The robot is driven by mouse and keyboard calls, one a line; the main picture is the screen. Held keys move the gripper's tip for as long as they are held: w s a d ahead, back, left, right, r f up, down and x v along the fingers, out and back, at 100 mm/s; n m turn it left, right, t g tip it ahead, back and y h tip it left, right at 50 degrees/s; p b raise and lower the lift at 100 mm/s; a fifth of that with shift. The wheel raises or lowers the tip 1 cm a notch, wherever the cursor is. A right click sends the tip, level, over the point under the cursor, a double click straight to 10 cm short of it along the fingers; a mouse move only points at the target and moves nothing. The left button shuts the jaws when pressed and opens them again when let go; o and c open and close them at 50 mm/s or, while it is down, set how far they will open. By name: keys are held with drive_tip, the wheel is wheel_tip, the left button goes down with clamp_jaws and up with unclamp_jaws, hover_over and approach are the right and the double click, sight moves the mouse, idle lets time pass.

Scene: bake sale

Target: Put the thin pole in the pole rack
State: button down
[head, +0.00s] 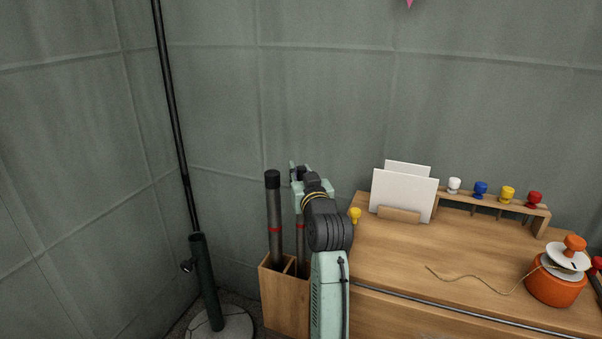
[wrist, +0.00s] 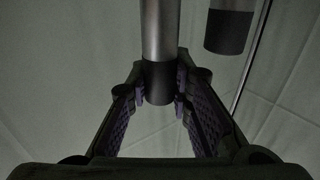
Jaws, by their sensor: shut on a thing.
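The wooden pole rack (head: 285,301) stands on the floor left of the counter and has two compartments in view. The thin pole (head: 300,243), grey with a red band, is upright, its lower end in the rack's right compartment. My gripper (head: 297,174) is at its top; my arm hides part of it. In the wrist view my gripper (wrist: 160,95) is shut on the thin pole (wrist: 158,35) near its black end. A thicker pole (head: 274,205) with a black cap stands in the left compartment; its capped end also shows in the wrist view (wrist: 228,30).
A tall dark tent pole (head: 204,280) on a round base stands left of the rack. The wooden counter (head: 400,262) is on the right, with a yellow peg (head: 355,215), a card holder (head: 399,215) and an orange pot (head: 555,287). Grey tent walls close off the back.

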drive_tip(key=c, duration=1.4)
unclamp_jaws()
drive_tip(key=shift+o, duration=0.2)
drive_tip(key=v, duration=1.2)
drive_tip(key=shift+r, duration=0.1)
